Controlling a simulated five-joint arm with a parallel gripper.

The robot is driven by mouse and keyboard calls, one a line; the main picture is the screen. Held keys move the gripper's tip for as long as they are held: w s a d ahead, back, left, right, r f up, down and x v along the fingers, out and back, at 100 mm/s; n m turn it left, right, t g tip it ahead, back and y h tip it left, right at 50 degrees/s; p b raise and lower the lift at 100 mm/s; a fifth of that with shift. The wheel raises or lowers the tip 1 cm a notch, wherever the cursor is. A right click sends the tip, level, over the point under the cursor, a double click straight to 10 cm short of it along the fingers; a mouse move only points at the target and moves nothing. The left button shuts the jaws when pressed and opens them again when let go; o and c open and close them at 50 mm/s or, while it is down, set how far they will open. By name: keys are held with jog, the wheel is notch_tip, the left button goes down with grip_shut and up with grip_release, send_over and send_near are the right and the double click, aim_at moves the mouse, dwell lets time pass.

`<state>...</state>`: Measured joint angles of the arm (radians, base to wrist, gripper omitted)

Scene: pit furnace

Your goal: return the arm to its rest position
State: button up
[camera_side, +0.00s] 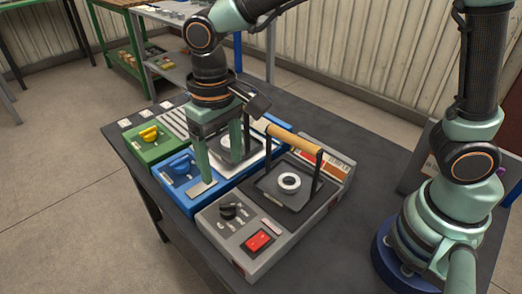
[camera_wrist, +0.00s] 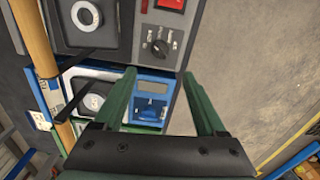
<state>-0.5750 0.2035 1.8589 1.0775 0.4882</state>
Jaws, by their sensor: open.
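My gripper (camera_side: 220,172) has two green fingers pointing down, spread apart over the blue unit (camera_side: 192,199). Nothing shows between the fingers; in the wrist view the open gap (camera_wrist: 158,76) lies over the blue unit's front panel (camera_wrist: 153,84) and blue knob (camera_wrist: 150,111). I cannot tell whether a fingertip touches the panel. My arm comes down from the top of the side view.
The grey unit (camera_side: 228,248) has a red switch (camera_side: 258,241), black knob (camera_side: 229,211) and white ring (camera_side: 289,183). A wooden handle bar (camera_side: 288,136) stands close right of my gripper. The green unit (camera_side: 150,152) is at left.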

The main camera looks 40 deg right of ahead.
jog(key=s+d+r+t, duration=0.2)
jog(key=d+r, duration=0.1)
jog(key=d, duration=0.7)
jog(key=s+d+r+m+t, duration=0.1)
jog(key=s+d+r+t, duration=0.1)
jog(key=d, duration=0.9)
notch_tip(320, 180, up, 2)
jog(key=shift+s+d+r+t, duration=0.15)
jog(key=shift+s+d+t, duration=0.1)
jog(key=shift+t, duration=0.55)
